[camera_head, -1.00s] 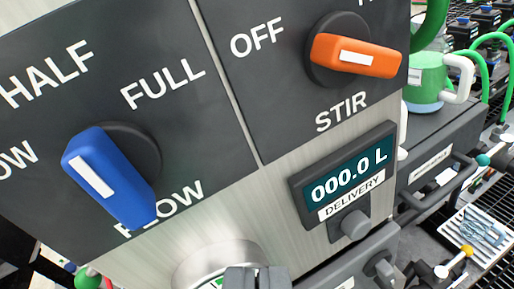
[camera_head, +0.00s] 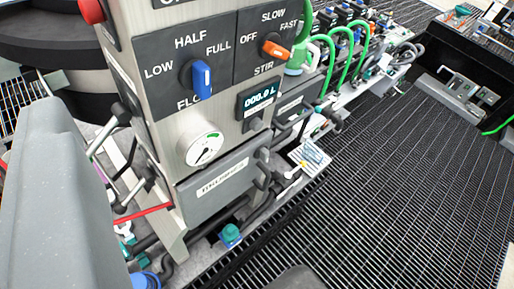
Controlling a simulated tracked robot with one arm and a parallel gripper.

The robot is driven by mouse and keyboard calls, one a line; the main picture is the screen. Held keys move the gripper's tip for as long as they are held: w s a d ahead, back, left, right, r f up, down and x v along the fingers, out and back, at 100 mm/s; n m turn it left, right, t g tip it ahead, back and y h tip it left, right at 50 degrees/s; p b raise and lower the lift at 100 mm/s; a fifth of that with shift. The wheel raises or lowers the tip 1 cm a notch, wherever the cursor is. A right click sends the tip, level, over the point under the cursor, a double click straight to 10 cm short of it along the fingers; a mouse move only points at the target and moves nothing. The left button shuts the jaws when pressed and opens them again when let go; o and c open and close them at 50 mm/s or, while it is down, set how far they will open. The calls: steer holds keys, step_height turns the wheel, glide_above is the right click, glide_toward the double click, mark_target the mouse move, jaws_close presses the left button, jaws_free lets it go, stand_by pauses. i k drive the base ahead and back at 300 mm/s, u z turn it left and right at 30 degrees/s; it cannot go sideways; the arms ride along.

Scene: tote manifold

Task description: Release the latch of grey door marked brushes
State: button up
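The grey door (camera_head: 218,176) is a dark grey panel low on the front of the steel cabinet, below the round gauge. It looks shut. Its white label (camera_head: 222,178) is tilted and blurred, and seems to read brushes. A dark latch or handle (camera_head: 262,172) sits at the door's right edge; its exact position cannot be told. My gripper is not clearly in view. A large grey shape on the left looks like part of my arm and stands apart from the door in the picture.
Above the door are the gauge (camera_head: 204,149), the blue flow knob (camera_head: 201,78), the orange stir knob (camera_head: 275,50) and the delivery display (camera_head: 259,95). A small tray (camera_head: 310,156) lies to the right. Open grating (camera_head: 400,190) fills the right side. Hoses run below the door.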

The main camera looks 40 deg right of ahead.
mark_target(262, 152)
steer(key=u, duration=1.3)
steer(key=k, duration=1.55)
steer(key=z, duration=0.6)
steer(key=i, duration=1)
steer(key=u, duration=0.05)
